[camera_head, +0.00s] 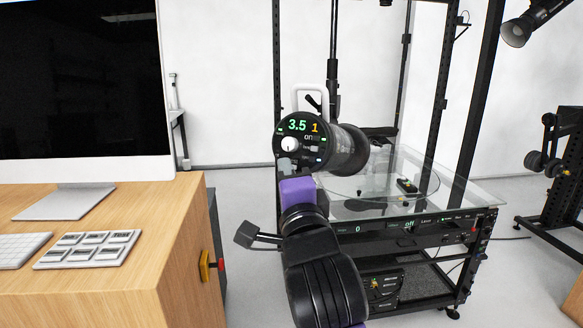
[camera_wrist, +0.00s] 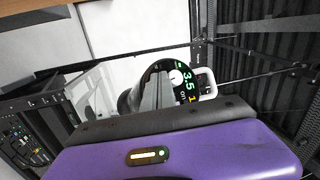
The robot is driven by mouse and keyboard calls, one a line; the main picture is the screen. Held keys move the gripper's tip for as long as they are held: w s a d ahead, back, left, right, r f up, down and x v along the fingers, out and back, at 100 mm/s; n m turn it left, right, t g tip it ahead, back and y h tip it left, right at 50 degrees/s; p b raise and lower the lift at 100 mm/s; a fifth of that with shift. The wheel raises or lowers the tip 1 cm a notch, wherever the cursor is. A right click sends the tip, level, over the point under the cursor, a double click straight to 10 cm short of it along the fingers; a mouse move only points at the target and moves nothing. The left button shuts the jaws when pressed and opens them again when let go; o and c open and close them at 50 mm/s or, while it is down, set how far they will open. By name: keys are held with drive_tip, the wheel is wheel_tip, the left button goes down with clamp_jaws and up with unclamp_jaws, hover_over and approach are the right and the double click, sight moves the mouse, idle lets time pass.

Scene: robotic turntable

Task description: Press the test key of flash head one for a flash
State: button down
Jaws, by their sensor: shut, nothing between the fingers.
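The flash head (camera_head: 345,150) is a dark cylinder on a stand. Its round rear panel (camera_head: 298,123) faces me, with a green "3.5", an orange "1", the word "on" and a white knob. My gripper (camera_head: 287,163) is shut and empty, its tips in front of the lower part of the panel. In the wrist view the closed fingers (camera_wrist: 156,92) overlap the panel (camera_wrist: 187,82). They hide part of its keys, so I cannot tell whether the tips touch the test key. The purple gripper body shows below.
A glass-topped turntable (camera_head: 460,192) in a black frame stands behind, its front panel reading "0" and "off". A wooden desk (camera_head: 120,240) with a monitor (camera_head: 85,75) and a keypad (camera_head: 88,250) is at left. Another lamp (camera_head: 525,25) hangs upper right.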

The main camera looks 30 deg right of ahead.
drive_tip(key=s+a, duration=0.1)
drive_tip(key=s+a+r, duration=0.1)
drive_tip(key=s+a, duration=0.1)
drive_tip(key=shift+a+r, duration=0.3)
idle(0.4)
idle(0.7)
